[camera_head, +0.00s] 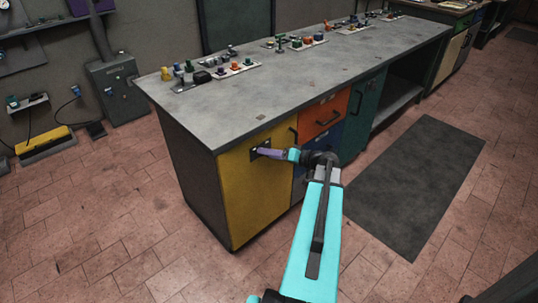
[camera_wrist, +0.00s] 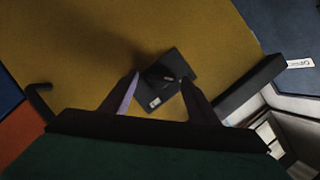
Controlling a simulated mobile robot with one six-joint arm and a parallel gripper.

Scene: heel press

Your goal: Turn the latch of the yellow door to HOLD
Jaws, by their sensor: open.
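The yellow door (camera_head: 250,195) is at the near end of the workbench, below the grey top, and looks shut. It also fills much of the wrist view (camera_wrist: 130,40). Its latch is a dark plate (camera_wrist: 172,82) with a small knob and a pale label too small to read. In the head view the latch plate (camera_head: 258,153) is partly hidden by my gripper. My gripper (camera_head: 262,152) reaches the door from the right. In the wrist view my gripper (camera_wrist: 158,76) is open, its two fingertips on either side of the latch knob. I cannot tell whether they touch it.
An orange drawer (camera_head: 322,118) and a green door (camera_head: 362,115) are right of the yellow door. A dark door handle (camera_wrist: 38,100) shows at left in the wrist view. Several coloured knobs stand on the workbench top (camera_head: 300,80). A dark mat (camera_head: 415,185) lies on the floor.

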